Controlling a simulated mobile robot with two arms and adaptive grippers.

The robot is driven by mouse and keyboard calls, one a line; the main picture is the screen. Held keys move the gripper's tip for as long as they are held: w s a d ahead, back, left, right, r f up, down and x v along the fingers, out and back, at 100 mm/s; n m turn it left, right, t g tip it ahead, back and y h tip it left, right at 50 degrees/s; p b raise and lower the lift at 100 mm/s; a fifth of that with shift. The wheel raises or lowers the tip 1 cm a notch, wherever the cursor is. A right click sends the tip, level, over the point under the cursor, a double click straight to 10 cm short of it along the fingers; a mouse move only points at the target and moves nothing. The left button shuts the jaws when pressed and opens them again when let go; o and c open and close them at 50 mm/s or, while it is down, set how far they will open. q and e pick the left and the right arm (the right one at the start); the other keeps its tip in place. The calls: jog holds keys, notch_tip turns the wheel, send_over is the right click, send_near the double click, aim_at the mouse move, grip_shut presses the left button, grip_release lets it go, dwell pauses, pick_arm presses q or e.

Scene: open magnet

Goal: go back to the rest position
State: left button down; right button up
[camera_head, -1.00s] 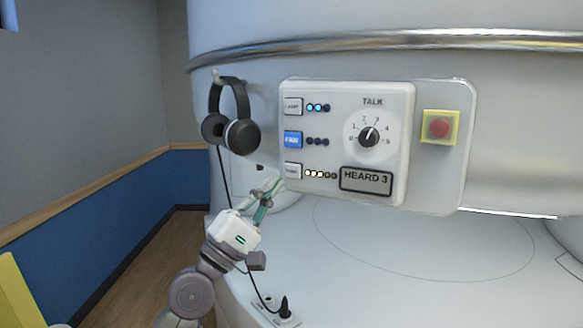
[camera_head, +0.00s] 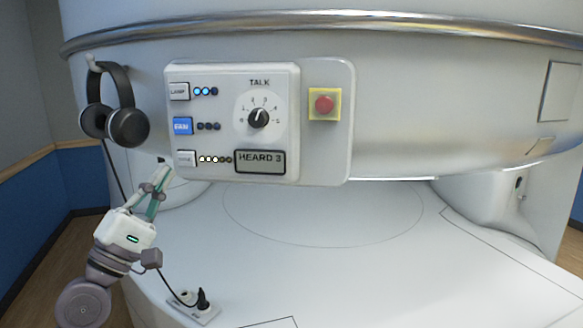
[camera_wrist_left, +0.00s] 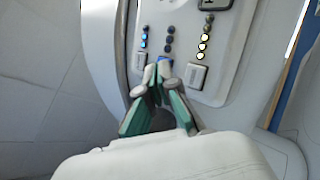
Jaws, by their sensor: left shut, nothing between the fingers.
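My left gripper (camera_head: 161,170) is shut and empty. In the head view its fingertips are in front of the machine, just below and left of the control panel's lowest button. In the left wrist view the closed fingers (camera_wrist_left: 158,66) show in front of the panel's buttons, with the blue one (camera_wrist_left: 166,62) right behind the tips. Whether they touch the panel cannot be told. The control panel (camera_head: 205,81) carries LAMP, FAN and a third button, rows of small lights, a TALK dial (camera_head: 258,117) and a display (camera_head: 260,161) reading HEARD 3. My right gripper is not in view.
Black headphones (camera_head: 115,105) hang on a hook left of the panel, their cord running down behind my left arm. A red button on a yellow plate (camera_head: 324,104) is right of the dial. A socket plate (camera_head: 194,305) with a black plug sits on the white surface (camera_head: 350,265), mostly clear.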

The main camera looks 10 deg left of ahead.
pick_arm(q)
jog(key=s+d+f+m+g+y, duration=0.1)
jog(key=d+f+m+g, duration=0.3)
jog(key=f, duration=0.7)
jog(key=s+d+f+m+g, duration=0.2)
jog(key=d+f+m+g, duration=0.25)
jog(key=f, duration=0.65)
jog(key=s+d+f+m+g+y, duration=0.1)
jog(key=d+f+m+g, duration=0.3)
jog(key=f, duration=0.7)
jog(key=s+f+m+g+y, duration=0.3)
jog(key=s+f+g, duration=0.1)
jog(key=s+f, duration=0.5)
jog(key=s+f+m+g+y, duration=0.3)
jog(key=s+f+g, duration=0.3)
jog(key=s, duration=0.5)
notch_tip(320, 180, down, 28)
jog(key=s+b, duration=0.1)
jog(key=b, duration=0.1)
jog(key=s+a+f, duration=0.2)
jog(key=s+f, duration=0.6)
jog(key=f, duration=0.1)
jog(key=s+a+f+g+b, duration=0.1)
jog(key=s+f, duration=0.8)
jog(key=shift+a+f+m+b, duration=0.3)
jog(key=shift+a+f+m, duration=0.05)
jog(key=shift+g, duration=0.25)
